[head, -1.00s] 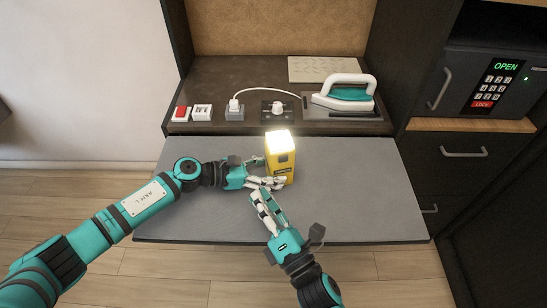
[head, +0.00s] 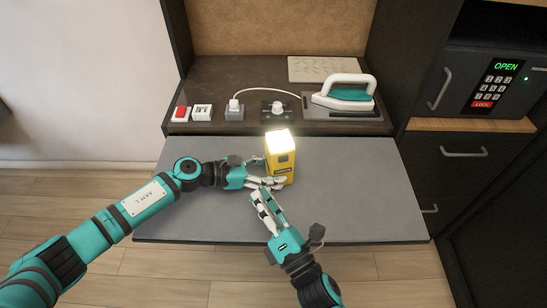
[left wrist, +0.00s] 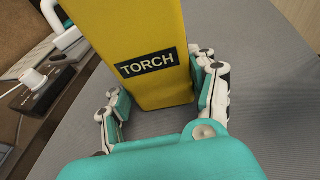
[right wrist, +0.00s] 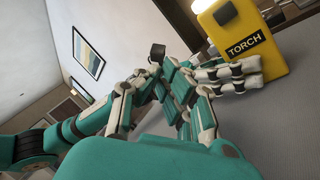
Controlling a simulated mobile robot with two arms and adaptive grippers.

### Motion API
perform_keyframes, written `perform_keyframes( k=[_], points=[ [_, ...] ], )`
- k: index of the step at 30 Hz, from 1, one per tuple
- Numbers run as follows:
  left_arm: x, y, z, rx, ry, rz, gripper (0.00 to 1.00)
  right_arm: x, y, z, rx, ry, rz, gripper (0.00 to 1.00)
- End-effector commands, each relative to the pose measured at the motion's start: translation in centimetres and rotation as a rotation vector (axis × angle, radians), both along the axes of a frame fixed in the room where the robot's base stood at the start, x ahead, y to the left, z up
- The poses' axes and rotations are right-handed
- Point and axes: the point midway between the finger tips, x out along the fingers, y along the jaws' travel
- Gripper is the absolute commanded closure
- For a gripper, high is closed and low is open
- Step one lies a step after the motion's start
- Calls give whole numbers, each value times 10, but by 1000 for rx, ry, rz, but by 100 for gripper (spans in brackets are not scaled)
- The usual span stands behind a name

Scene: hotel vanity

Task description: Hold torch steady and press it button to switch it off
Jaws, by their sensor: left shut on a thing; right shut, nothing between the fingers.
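The yellow torch (head: 280,160) stands upright on the grey pull-out surface, its top glowing white. Its black TORCH label shows in the left wrist view (left wrist: 147,62) and the right wrist view (right wrist: 243,45). A dark button patch (right wrist: 225,14) sits above the label. My left gripper (head: 272,175) is shut around the torch's lower body, with fingers on both sides. My right gripper (head: 257,196) is shut and empty, in front of the torch and a little to its left, apart from the button. Its closed fingers (right wrist: 180,88) also show in the right wrist view.
On the dark shelf behind stand a red switch (head: 181,113), a white switch (head: 202,112), a plugged socket (head: 235,112), a dial (head: 278,107) and an iron (head: 346,93). A safe (head: 497,82) is at the right. The grey surface (head: 360,195) is clear right of the torch.

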Motion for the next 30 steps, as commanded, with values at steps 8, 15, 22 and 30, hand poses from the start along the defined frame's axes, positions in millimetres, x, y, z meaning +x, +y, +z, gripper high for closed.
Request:
perform_keyframes(
  k=[8, 15, 22, 30],
  points=[
    [0, 0, 1, -2, -2, 0, 59, 0, 0, 0, 0, 0, 0, 100],
    [0, 0, 1, -2, -1, 0, 59, 0, 0, 0, 0, 0, 0, 100],
    [0, 0, 1, -2, -1, 0, 59, -6, -23, -3, 4, -1, 77, 100],
    [0, 0, 1, -2, -2, 0, 59, -19, -65, 0, 19, 38, 261, 100]
  ],
)
